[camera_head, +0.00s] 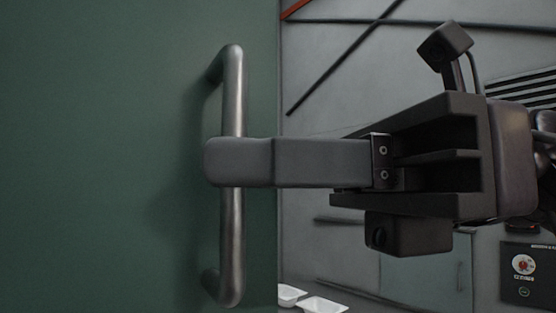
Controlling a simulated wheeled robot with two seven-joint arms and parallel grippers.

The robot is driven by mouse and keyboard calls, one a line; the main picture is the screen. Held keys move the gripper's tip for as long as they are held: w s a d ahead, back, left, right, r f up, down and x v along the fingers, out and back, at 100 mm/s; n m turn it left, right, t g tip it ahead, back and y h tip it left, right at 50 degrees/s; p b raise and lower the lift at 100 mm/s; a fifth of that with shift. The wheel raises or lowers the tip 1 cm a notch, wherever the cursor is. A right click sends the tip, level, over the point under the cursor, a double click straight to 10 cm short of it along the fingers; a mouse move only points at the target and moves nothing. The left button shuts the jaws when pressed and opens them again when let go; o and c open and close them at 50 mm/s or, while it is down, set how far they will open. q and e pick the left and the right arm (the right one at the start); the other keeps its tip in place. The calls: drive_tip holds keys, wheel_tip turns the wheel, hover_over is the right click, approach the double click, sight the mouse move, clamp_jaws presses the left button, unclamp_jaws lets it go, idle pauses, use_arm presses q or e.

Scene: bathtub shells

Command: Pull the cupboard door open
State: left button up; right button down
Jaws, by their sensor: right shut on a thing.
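The green cupboard door (110,160) fills the left half of the head view. A vertical metal bar handle (231,245) is fixed near the door's right edge. My right gripper (215,162) comes in from the right and is shut on the handle at about its middle. Its near finger lies across the front of the bar and hides that part and the far finger. My left gripper is not in view.
The door's right edge (278,210) stands beside my gripper. Behind it is a grey wall (330,60) with dark diagonal lines. Small white tub shells (322,305) lie low behind the door edge.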

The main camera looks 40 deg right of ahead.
drive_tip(key=c, duration=1.6)
unclamp_jaws()
drive_tip(key=shift+a, duration=0.15)
drive_tip(key=shift+c, duration=0.2)
drive_tip(key=shift+o, duration=0.7)
drive_tip(key=shift+a, duration=0.2)
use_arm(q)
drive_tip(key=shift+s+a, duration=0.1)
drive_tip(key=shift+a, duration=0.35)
